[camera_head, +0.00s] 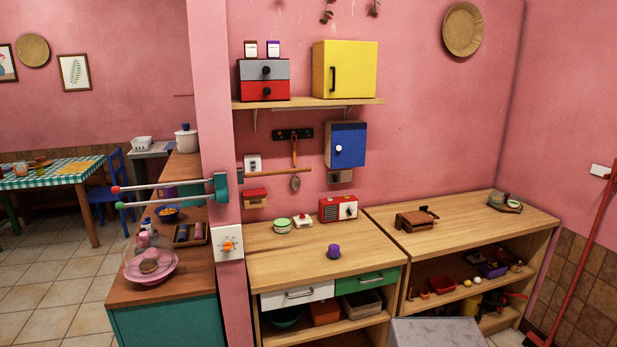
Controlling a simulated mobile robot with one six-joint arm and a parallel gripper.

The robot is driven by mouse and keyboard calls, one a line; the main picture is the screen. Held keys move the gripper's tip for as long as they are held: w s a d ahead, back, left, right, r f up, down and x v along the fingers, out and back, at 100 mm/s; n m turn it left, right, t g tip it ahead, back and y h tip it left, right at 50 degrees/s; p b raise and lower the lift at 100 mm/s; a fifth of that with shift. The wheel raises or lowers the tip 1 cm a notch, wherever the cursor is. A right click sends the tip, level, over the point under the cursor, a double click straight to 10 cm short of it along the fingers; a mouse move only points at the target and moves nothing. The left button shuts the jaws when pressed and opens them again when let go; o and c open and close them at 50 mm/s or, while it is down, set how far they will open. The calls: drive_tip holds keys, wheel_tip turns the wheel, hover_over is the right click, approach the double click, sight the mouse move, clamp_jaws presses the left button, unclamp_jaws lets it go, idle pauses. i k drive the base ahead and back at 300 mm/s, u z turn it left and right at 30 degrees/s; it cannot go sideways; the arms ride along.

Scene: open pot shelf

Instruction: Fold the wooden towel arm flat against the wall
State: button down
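The wooden towel arm (278,172) is a thin brown rod. Two metal arms, one with a red tip (116,189) and one with a green tip (119,206), reach left from the same bracket over the side counter. My gripper is not in view.
A white box with an orange knob (229,246) is on the pillar below the bracket. A blue cabinet (345,145) and a small red box (255,197) are near the rod.

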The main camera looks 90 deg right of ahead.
sight(267, 172)
drive_tip(key=z, duration=0.95)
drive_tip(key=k, duration=0.6)
drive_tip(key=z, duration=0.1)
drive_tip(key=i, duration=0.6)
drive_tip(key=z, duration=0.05)
